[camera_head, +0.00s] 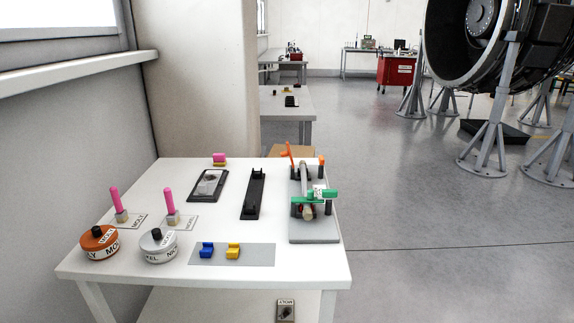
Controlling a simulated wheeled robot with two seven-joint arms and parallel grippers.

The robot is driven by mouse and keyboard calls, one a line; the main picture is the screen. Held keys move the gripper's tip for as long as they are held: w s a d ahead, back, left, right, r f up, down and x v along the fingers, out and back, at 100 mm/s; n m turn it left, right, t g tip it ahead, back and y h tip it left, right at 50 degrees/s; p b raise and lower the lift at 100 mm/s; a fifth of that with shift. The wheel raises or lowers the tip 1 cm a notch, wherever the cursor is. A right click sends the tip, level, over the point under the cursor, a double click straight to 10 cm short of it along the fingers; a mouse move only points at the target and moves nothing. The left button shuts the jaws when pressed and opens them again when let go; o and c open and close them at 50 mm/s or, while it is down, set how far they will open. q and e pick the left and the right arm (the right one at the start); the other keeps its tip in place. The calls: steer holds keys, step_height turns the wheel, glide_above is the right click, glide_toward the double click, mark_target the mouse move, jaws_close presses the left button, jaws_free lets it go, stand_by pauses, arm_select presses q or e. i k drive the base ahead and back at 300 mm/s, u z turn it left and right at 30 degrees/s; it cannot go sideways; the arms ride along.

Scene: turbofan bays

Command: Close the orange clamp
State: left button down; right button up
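The orange clamp (288,154) is at the far end of a grey fixture plate (314,233) on the right side of the white table. Its orange arm stands raised and tilted, clear of the rod-like part (304,175) lying along the fixture, so the clamp looks open. A small orange piece (322,160) tops a post to its right. A green clamp (315,196) lies across the same part nearer the front and looks closed. Neither of my grippers is in view.
Open floor (430,230) lies right of the table.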

mark_target(283, 153)
steer(key=z, duration=0.05)
steer(key=k, duration=0.1)
steer(key=u, duration=1.45)
steer(key=i, duration=1.05)
steer(key=z, duration=1.9)
